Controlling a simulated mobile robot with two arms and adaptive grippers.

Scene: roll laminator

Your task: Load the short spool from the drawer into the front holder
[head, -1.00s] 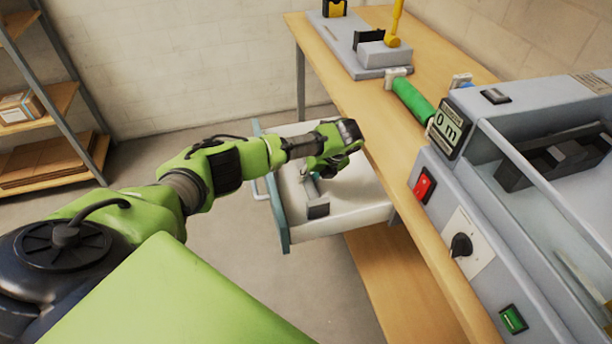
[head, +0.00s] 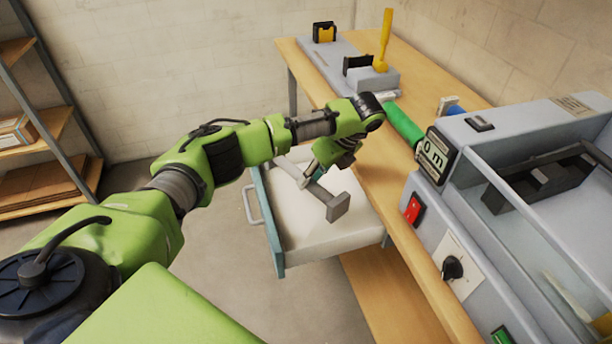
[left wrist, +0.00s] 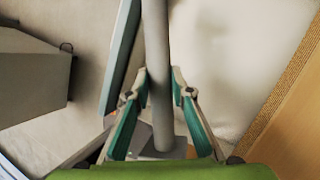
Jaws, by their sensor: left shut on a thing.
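The short spool (head: 338,207) is a grey bar with a square grey plate at its near end. My left gripper (head: 313,178) is shut around its bar and holds it tilted above the open drawer (head: 300,246). The spool's far end is partly hidden by my arm. A green roll (head: 404,125) lies at the bench, left of the laminator (head: 440,215). I cannot tell which part is the front holder. My right gripper is not in view.
The wooden bench (head: 385,180) stands right of the drawer. A grey stand (head: 375,78) with a yellow handle (head: 385,40) is at the back. A white bracket (head: 447,104) sits beside the laminator. Shelves (head: 55,125) stand at the far left; the floor between is clear.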

